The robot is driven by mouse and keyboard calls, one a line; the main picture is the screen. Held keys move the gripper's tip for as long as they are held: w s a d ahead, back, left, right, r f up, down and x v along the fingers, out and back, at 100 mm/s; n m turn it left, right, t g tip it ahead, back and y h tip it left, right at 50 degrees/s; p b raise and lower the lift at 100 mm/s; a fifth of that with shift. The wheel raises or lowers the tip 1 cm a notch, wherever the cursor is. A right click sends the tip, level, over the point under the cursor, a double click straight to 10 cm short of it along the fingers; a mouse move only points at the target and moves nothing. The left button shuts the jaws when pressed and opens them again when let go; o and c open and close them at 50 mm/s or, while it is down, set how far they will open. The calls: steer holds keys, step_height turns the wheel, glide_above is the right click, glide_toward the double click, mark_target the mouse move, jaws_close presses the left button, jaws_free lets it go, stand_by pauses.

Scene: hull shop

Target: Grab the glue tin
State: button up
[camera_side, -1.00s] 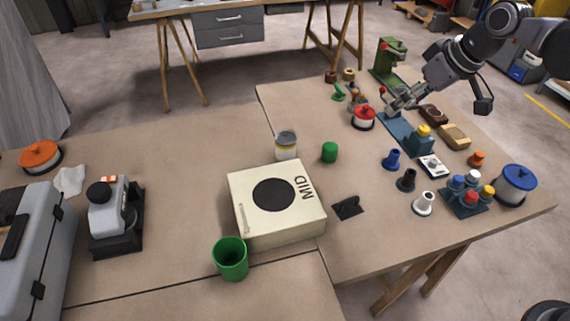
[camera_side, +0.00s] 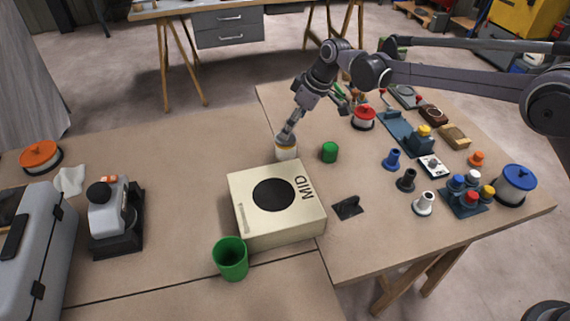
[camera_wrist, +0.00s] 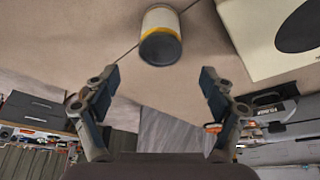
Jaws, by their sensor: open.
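The glue tin looks to be the small white can with a yellow band and dark grey lid (camera_side: 286,153), upright on the bench behind the cream box. In the wrist view the tin (camera_wrist: 160,36) stands ahead of my fingers, about midway between their lines. My gripper (camera_side: 286,136) is at the tin's top in the side view and hides much of its lid. In the wrist view my gripper (camera_wrist: 160,84) is open, with nothing between its fingers. I cannot tell whether a finger touches the tin.
A cream box marked MID (camera_side: 250,215) stands just in front of the tin. A green cylinder (camera_side: 330,152) is to its right, and a green cup (camera_side: 231,259) stands at the front. Several spools and fittings crowd the right side. The bench left of the tin is clear.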

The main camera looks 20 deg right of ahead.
mark_target(281, 146)
steer(key=x, duration=0.5)
steer(key=shift+a+f, duration=0.1)
steer(key=shift+x, duration=2.95)
steer(key=shift+s, duration=0.15)
steer(key=c, duration=1.5)
